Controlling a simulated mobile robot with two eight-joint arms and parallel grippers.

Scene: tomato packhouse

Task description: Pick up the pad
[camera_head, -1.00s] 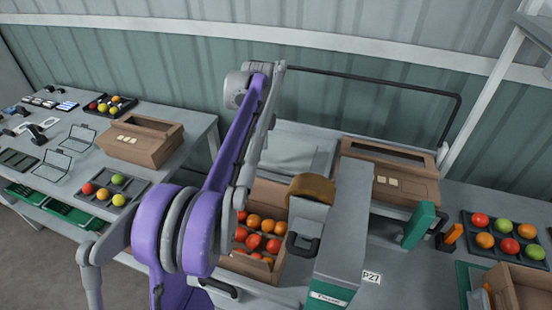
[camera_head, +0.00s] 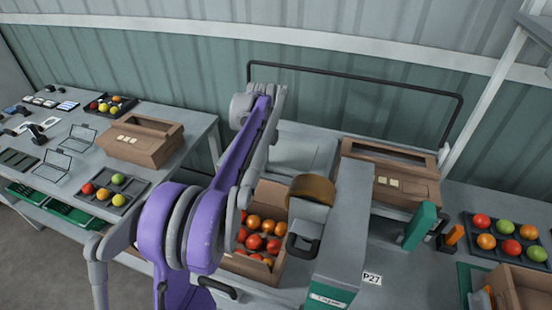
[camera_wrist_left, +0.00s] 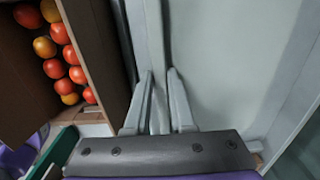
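I cannot pick out a pad with certainty in either view. My left gripper (camera_wrist_left: 160,73) shows in the left wrist view with its two grey fingers a little apart. I see nothing clearly held between them. They are over a long grey edge beside a pale flat panel (camera_wrist_left: 225,60); contact cannot be told. In the head view my purple left arm reaches over the bench, and the arm hides the left gripper's fingertips. A pale grey flat surface (camera_head: 300,150) lies behind the tomato box there. My right gripper is not in view.
An open cardboard box of tomatoes (camera_head: 235,264) stands by my arm. A grey and green machine with a brown roll (camera_head: 312,188) stands right of it. Another carton (camera_head: 420,187) is behind. A dark tomato tray (camera_head: 470,219) is at right. The left table holds a carton (camera_head: 140,151).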

